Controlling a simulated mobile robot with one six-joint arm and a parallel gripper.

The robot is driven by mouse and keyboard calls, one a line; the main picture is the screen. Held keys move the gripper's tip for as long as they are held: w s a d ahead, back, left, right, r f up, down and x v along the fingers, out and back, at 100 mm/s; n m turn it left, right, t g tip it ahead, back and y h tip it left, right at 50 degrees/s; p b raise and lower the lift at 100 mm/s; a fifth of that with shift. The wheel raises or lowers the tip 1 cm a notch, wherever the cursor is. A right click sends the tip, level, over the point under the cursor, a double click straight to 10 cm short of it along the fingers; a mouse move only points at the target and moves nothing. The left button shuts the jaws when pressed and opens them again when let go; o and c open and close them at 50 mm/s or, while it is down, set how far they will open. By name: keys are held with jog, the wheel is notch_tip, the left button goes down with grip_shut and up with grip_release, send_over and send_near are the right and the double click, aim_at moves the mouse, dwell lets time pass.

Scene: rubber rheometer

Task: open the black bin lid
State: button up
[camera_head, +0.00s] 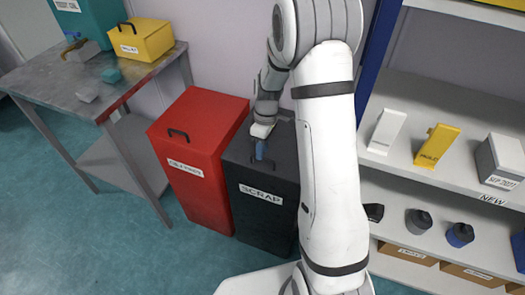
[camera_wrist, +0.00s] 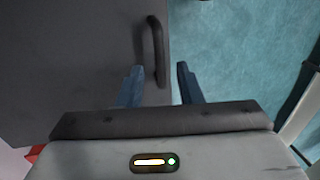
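The black bin (camera_head: 262,215), labelled SCRAP, stands beside the red bin, and its dark lid (camera_head: 285,165) is down. A black bar handle (camera_head: 257,192) is on the lid near its front edge. No contact with the handle is visible, and the height gap cannot be told. The arm hides part of the lid's right side.
The red bin (camera_head: 205,155) with its own lid and handle stands close on the left. A metal table (camera_head: 60,85) with a yellow box (camera_head: 140,40) is further left. A shelf (camera_head: 440,190) with boxes is on the right. Floor in front is clear.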

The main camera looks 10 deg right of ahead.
jog(key=shift+s+a+f, duration=0.1)
jog(key=shift+s+f, duration=0.05)
jog(key=shift+f, duration=0.6)
grip_shut()
